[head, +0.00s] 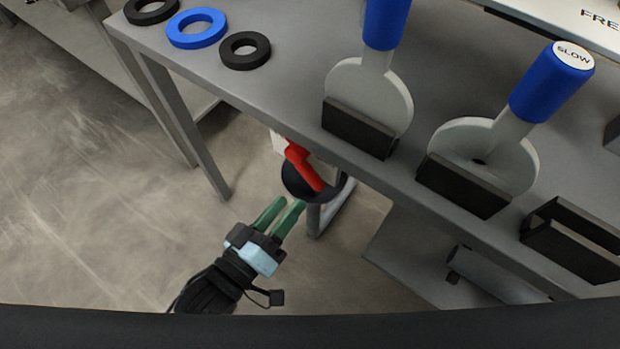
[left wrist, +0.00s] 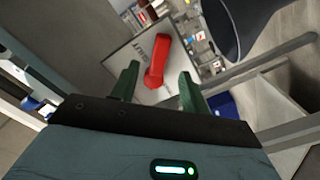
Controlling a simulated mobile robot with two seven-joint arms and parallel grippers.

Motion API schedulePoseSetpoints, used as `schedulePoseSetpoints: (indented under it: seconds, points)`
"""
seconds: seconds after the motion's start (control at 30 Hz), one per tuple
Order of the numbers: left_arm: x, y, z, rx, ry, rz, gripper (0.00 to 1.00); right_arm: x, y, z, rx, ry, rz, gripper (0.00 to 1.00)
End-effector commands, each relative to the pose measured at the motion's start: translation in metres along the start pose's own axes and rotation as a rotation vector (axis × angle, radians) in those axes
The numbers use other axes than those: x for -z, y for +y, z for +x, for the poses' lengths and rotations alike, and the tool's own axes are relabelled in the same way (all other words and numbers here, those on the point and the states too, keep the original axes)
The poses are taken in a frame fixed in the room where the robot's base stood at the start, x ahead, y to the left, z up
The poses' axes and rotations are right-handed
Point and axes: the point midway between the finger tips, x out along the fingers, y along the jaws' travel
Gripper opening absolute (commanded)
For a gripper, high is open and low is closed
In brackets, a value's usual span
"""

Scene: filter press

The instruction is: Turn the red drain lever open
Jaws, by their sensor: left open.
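The red drain lever (head: 304,167) shows below the front edge of the bench in the head view, beside a dark round part. In the left wrist view the red lever (left wrist: 157,62) lies in front of a pale plate with lettering, between the two fingers as seen from the camera. My left gripper (head: 283,214) is open, with green fingers pointing up toward the lever. In the head view a gap shows between fingertips and lever. The fingers also show in the left wrist view (left wrist: 159,84), with nothing held. My right gripper is not in view.
The grey bench (head: 290,100) overhangs the lever. On it stand two blue-handled levers (head: 386,22) (head: 545,88) in black holders, and several rings (head: 196,28). A bench leg (head: 184,140) stands left of the lever. The floor (head: 90,200) at left is clear.

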Motion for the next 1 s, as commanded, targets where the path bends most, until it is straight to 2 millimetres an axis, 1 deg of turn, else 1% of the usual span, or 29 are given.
schedulePoseSetpoints:
  seconds: [0.13,0.23,0.5,0.7,0.83,1.0]
  points:
    - [0.001,0.001,0.003,0.0,0.001,0.001,0.45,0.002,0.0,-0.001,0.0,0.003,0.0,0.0]
    - [0.001,0.0,0.011,-0.001,0.001,0.001,0.45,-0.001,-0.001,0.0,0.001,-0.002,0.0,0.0]
    - [0.0,0.0,0.051,0.001,0.001,0.0,0.45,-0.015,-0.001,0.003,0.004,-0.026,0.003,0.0]
    - [-0.001,-0.001,0.072,0.002,0.0,0.001,0.45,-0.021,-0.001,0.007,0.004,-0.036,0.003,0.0]
    - [0.0,0.0,0.077,0.002,0.0,0.001,0.45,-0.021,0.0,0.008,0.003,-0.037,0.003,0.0]
    - [0.0,0.0,0.078,0.002,0.0,0.001,0.45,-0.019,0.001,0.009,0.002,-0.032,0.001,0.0]
